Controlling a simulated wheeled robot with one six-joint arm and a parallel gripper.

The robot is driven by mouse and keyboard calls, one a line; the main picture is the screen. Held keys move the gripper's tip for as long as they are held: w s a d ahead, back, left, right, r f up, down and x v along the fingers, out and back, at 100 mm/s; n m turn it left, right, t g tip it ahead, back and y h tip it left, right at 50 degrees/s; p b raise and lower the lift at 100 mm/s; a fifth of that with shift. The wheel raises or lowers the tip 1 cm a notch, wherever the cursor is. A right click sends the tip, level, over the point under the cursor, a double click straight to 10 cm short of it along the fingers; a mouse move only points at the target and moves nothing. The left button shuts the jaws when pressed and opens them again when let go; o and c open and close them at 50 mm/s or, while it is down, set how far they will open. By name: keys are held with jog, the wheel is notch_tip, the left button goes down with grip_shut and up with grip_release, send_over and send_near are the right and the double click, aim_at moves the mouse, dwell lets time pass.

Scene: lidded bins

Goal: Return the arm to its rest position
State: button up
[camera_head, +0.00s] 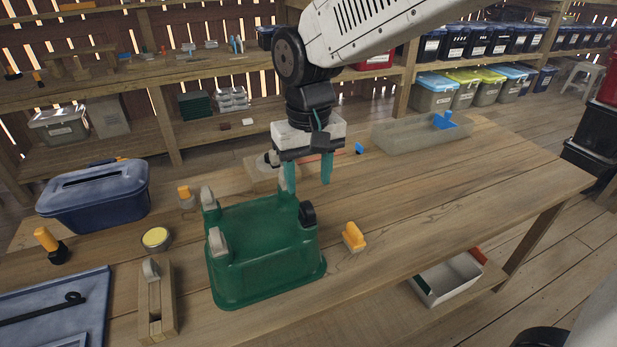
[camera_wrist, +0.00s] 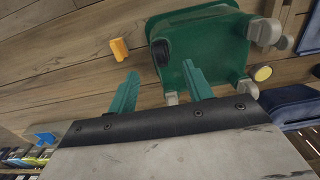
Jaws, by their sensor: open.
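My gripper (camera_head: 308,178) hangs from the arm above the wooden table, behind the green bin in the head view. Its two teal fingers are apart with nothing between them. The fingers also show in the wrist view (camera_wrist: 160,88). In the wrist view the green bin (camera_wrist: 205,50) lies beyond the fingertips. I cannot tell whether a finger touches it.
A blue lidded bin (camera_head: 97,195), a yellow-topped tin (camera_head: 156,239) and a wooden block (camera_head: 155,305) are to the left. A clear tray (camera_head: 415,136) stands at the back right. The table's right part is clear.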

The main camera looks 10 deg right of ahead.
jog(key=s+d+r+m+t, duration=0.1)
jog(key=s+d+r+m, duration=0.2)
jog(key=s+d, duration=1.6)
jog(key=shift+d+r, duration=0.25)
jog(key=shift+d, duration=0.6)
jog(key=shift+s, duration=0.1)
